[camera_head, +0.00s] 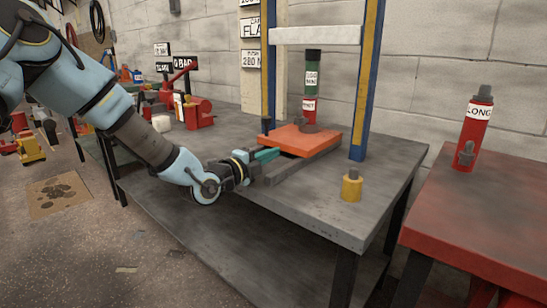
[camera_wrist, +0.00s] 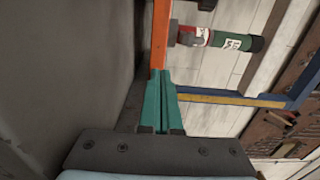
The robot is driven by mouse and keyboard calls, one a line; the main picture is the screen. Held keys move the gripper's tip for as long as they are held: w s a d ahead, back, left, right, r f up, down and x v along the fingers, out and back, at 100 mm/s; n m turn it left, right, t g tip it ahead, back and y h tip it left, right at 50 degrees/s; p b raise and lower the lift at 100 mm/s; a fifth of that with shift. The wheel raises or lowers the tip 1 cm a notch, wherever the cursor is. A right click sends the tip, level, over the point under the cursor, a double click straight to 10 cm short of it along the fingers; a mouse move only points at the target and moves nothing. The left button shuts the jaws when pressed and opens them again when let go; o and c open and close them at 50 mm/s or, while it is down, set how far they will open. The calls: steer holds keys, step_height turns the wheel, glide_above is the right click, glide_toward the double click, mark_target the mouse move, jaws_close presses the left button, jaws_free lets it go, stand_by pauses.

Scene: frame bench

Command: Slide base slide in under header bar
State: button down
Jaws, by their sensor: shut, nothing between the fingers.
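The base slide (camera_head: 302,139) is a flat orange plate on a dark rail (camera_head: 298,168) on the bench. A red and green bottle jack (camera_head: 311,85) stands upright on it; the jack also shows sideways in the wrist view (camera_wrist: 222,40). The pale header bar (camera_head: 316,35) spans the blue and yellow posts, above and behind the slide. My gripper (camera_head: 272,153) is shut and empty, low at the slide's near left edge. In the wrist view my teal fingers (camera_wrist: 160,76) meet the orange edge (camera_wrist: 159,42); I cannot tell whether they touch it.
A yellow cylinder (camera_head: 351,186) stands on the bench at the right front. A red jack marked "LONG" (camera_head: 475,125) stands on the separate red table (camera_head: 490,215). Red tools (camera_head: 195,108) sit at the bench's left back. The front right bench top is mostly clear.

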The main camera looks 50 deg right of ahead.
steer(key=shift+a, duration=0.7)
steer(key=shift+w+a+f, duration=0.15)
steer(key=shift+a, duration=0.2)
steer(key=a, duration=0.8)
steer(key=shift+w+a, duration=0.1)
steer(key=shift+w, duration=0.1)
